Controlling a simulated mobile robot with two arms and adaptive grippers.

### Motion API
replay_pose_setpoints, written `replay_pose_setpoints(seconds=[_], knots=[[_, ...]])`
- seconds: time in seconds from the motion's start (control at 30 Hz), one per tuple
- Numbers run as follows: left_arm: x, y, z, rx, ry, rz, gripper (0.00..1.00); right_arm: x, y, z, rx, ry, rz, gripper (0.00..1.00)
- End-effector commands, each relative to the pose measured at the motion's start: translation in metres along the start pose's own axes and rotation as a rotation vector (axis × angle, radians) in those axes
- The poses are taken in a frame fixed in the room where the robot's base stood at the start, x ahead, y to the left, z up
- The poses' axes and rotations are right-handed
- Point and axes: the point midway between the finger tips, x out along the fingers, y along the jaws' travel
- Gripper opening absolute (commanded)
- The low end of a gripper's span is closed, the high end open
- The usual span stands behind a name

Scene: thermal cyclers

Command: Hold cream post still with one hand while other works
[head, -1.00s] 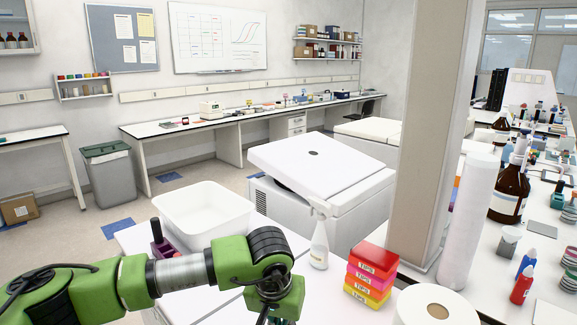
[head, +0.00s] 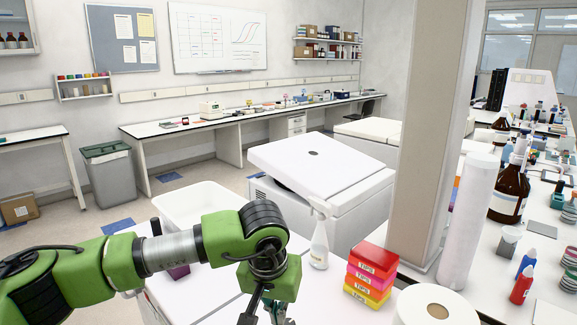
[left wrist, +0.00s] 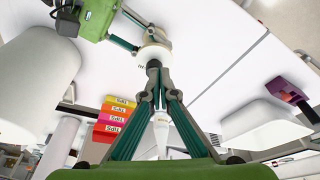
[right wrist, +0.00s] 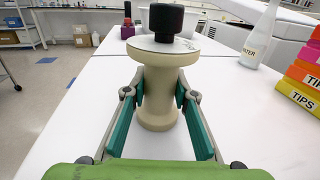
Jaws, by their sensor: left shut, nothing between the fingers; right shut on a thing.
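The cream post (right wrist: 158,95) stands upright on the white bench in the right wrist view, spool-shaped with a pale disc top and a black knob (right wrist: 166,20) above it. My right gripper (right wrist: 158,96) is shut around the post's narrower middle, one finger on each side. In the left wrist view, my left gripper (left wrist: 153,66) is shut and empty, its fingertips appearing over the post's pale disc (left wrist: 155,52); I cannot tell whether they touch. The knob is not clearly seen there. In the head view, my left gripper (head: 264,316) is cut off by the bottom edge, and the post is out of view.
A white bottle (head: 319,243) and stacked tip boxes (head: 369,272) stand right of my left gripper. A white tub (head: 192,204) and a purple item (head: 178,271) are partly behind my left arm. A pillar (head: 421,140) rises further right. Bench around the post is mostly clear.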

Motion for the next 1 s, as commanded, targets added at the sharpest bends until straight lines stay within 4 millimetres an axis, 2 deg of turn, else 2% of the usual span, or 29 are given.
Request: replay_pose_setpoints(seconds=[0.13,0.43,0.63,0.77,1.0], knots=[[-0.011,0.0,-0.003,0.0,0.0,-0.001,0.0,0.0,0.0,0.0,0.0,0.0,-0.001,0.0],[-0.012,0.001,-0.003,0.001,-0.001,0.0,0.0,0.0,-0.001,0.0,0.0,-0.001,-0.001,0.0],[-0.02,0.011,-0.008,0.0,-0.011,0.004,0.0,0.0,0.0,0.0,0.0,-0.001,-0.001,0.0],[-0.013,0.01,-0.006,-0.001,-0.012,0.003,0.0,0.0,0.0,0.0,0.0,-0.001,-0.001,0.0],[0.016,0.01,0.002,-0.001,-0.014,0.003,0.0,0.0,0.0,0.001,0.0,-0.001,-0.001,0.0]])
